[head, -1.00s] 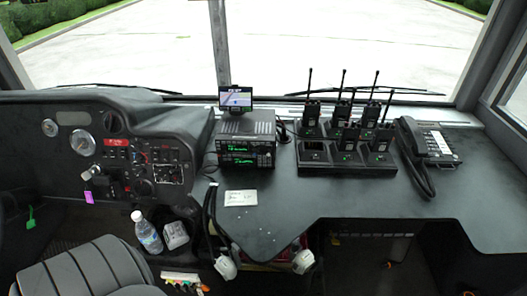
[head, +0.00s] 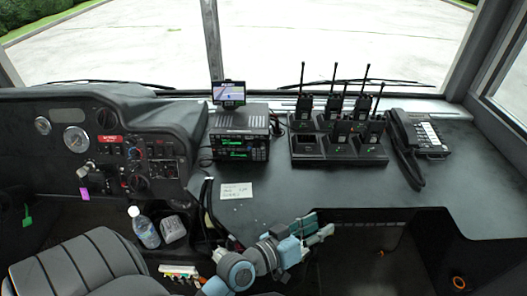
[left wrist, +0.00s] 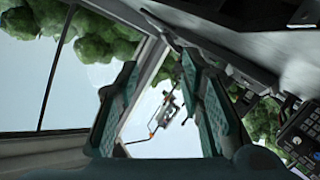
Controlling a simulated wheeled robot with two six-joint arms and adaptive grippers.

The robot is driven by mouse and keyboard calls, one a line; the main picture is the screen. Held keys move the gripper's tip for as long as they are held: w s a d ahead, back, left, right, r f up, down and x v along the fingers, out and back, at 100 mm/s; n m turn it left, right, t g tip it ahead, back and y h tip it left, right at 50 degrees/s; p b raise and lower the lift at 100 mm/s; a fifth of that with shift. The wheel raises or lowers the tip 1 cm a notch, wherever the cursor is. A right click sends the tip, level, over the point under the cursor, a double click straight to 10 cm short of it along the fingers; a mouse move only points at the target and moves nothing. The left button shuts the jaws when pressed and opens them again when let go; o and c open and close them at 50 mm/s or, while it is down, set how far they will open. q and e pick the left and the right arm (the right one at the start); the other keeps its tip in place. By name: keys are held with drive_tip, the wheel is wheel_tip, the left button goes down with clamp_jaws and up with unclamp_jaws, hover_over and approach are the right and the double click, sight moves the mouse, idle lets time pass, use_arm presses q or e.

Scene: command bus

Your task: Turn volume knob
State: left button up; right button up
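The radio unit (head: 240,144) stands on the dashboard at centre, with green text on its dark front. Any knob on it is too small to make out, and I cannot tell which control is the volume knob. Several handheld radios with antennas stand in a black charger (head: 340,156) right of it. My left gripper (head: 326,231) is low at the console's front edge, in front of and below the radio unit, touching nothing I can make out. In the left wrist view its two green fingers (left wrist: 160,75) are apart with nothing between them. My right gripper is out of view.
A small screen (head: 229,91) sits above the radio unit. A white note (head: 236,191) lies on the console. A desk phone (head: 420,137) is at right. Left are a bottle (head: 145,230), the driver's panel (head: 138,165) and a seat (head: 75,268). The console right of the note is clear.

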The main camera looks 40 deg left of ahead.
use_arm(q)
drive_tip(key=w+a+r+n+t+y, duration=0.2)
drive_tip(key=w+a+r+n+t, duration=0.1)
drive_tip(key=n, duration=0.1)
drive_tip(key=n+g+y, duration=0.5)
drive_tip(key=n+y, duration=1)
drive_tip(key=n, duration=0.1)
approach(263, 148)
drive_tip(key=b+x, duration=0.1)
drive_tip(key=x, duration=0.1)
drive_tip(key=b+x, duration=0.2)
drive_tip(key=x, duration=0.1)
drive_tip(key=b+x, duration=0.2)
drive_tip(key=x, duration=0.1)
drive_tip(key=shift+a+f, duration=0.1)
drive_tip(key=shift+f, duration=0.15)
drive_tip(key=shift+w+a+r+b, duration=0.15)
drive_tip(key=shift+r+b, duration=0.1)
drive_tip(key=shift+b, duration=0.05)
clamp_jaws()
